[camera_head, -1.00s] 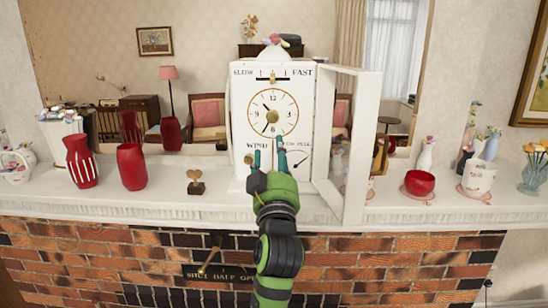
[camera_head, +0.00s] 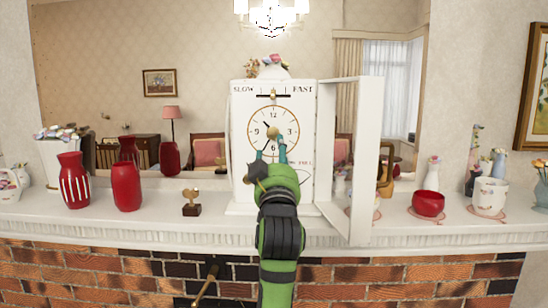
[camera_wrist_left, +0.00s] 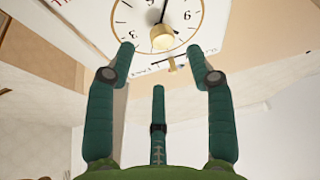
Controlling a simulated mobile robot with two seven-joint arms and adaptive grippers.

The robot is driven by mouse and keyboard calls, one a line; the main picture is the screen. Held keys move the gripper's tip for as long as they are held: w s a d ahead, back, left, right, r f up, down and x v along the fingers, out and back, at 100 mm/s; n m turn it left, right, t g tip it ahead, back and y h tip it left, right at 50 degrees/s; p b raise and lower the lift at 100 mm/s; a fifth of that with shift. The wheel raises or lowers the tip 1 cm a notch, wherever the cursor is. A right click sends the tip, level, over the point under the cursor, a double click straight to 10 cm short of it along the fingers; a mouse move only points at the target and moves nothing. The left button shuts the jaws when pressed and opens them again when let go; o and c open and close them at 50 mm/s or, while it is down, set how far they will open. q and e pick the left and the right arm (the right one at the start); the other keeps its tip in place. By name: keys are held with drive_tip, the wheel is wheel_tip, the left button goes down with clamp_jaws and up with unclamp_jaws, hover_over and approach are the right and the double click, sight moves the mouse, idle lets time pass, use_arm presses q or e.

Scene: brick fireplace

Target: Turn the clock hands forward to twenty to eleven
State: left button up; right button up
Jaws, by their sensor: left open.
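The white clock (camera_head: 240,150) stands on the mantel with its round dial (camera_head: 258,141) facing me. The short hand points near ten. The long hand points down and left, about seven, partly covered by my gripper. A gold knob (camera_head: 272,132) sits at the dial's centre. My left gripper (camera_head: 271,153) is open and empty, its teal fingertips over the lower dial. In the left wrist view, the gripper's fingers (camera_wrist_left: 161,50) lie on either side of the gold knob (camera_wrist_left: 163,38), apart from it; the dial (camera_wrist_left: 190,32) is partly cut off. My right gripper is not in view.
The clock's white-framed door (camera_head: 362,160) stands open to the right. Red vases (camera_head: 126,187) and a small gold ornament (camera_head: 191,203) stand left on the mantel (camera_head: 120,224). A red bowl (camera_head: 428,204) stands right. A mirror is behind.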

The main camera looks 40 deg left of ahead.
sight(273, 135)
use_arm(q)
drive_tip(key=p+x, duration=0.2)
drive_tip(key=x, duration=0.1)
drive_tip(key=p+x, duration=0.2)
drive_tip(key=x, duration=0.1)
drive_tip(key=shift+a+r, duration=0.25)
drive_tip(key=shift+r, duration=0.1)
drive_tip(key=shift+w+a, duration=0.15)
clamp_jaws()
